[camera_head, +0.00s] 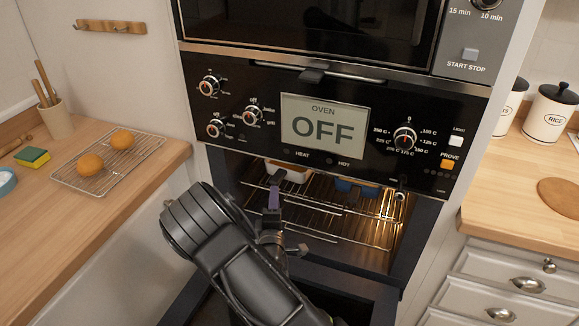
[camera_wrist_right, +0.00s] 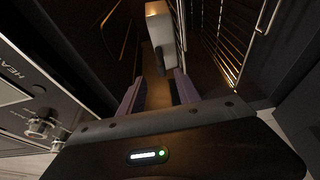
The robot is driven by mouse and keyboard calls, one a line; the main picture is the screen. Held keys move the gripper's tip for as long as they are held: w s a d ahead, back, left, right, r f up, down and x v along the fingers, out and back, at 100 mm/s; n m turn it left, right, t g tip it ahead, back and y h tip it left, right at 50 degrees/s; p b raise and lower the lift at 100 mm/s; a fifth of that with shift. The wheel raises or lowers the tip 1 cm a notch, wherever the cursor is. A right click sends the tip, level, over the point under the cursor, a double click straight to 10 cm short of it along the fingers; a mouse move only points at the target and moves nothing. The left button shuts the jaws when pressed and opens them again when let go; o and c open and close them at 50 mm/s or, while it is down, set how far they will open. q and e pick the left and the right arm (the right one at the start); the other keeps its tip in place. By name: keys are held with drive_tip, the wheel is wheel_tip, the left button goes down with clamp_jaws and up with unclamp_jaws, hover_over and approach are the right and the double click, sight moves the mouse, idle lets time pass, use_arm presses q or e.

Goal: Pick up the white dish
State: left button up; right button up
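The white dish (camera_head: 298,172) sits on a rack inside the lit oven, at the left, partly hidden by the oven's front panel and by my gripper. In the right wrist view the white dish (camera_wrist_right: 160,22) is straight ahead, with a small dark piece at its near end. My right gripper (camera_head: 274,192) reaches into the oven opening just in front of the dish. In the wrist view my right gripper (camera_wrist_right: 155,88) has its two purple fingers spread apart with nothing between them. It looks short of the dish. My left gripper is in neither view.
A blue dish (camera_head: 352,187) sits to the right on the wire rack (camera_head: 340,208). The control panel (camera_head: 235,100) overhangs the opening, and the lowered oven door (camera_head: 355,297) lies below. Counters stand on both sides; the left one holds a cooling rack (camera_head: 75,180) with buns.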

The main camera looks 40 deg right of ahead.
sight(277, 184)
drive_tip(key=shift+x, duration=1.3)
drive_tip(key=p+x, duration=0.1)
drive_tip(key=x, duration=0.4)
drive_tip(key=shift+d+f, duration=0.1)
drive_tip(key=shift+d, duration=0.05)
drive_tip(key=shift+c, duration=0.2)
clamp_jaws()
idle(0.5)
